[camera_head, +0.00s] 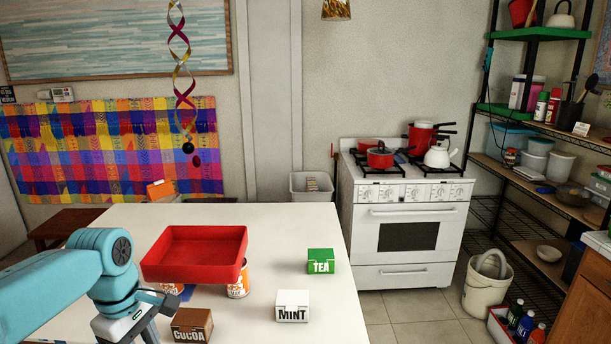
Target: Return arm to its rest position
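My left arm is teal and comes in from the left. Its gripper (150,325) is low in the picture, in front of the red crate and just left of the cocoa box, partly cut off by the bottom edge. I cannot tell whether its fingers are open or shut. The red crate (218,275) is open-topped, looks empty and appears raised on cans. An orange and white can (239,284) shows under its right side; another is partly hidden at left. My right gripper is not in view.
On the white table (260,225) stand a brown cocoa box (192,325), a white mint box (292,306) and a green tea box (321,261). The table behind the crate is mostly clear. A stove (405,230) with red pots and a shelf rack (540,130) stand beyond.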

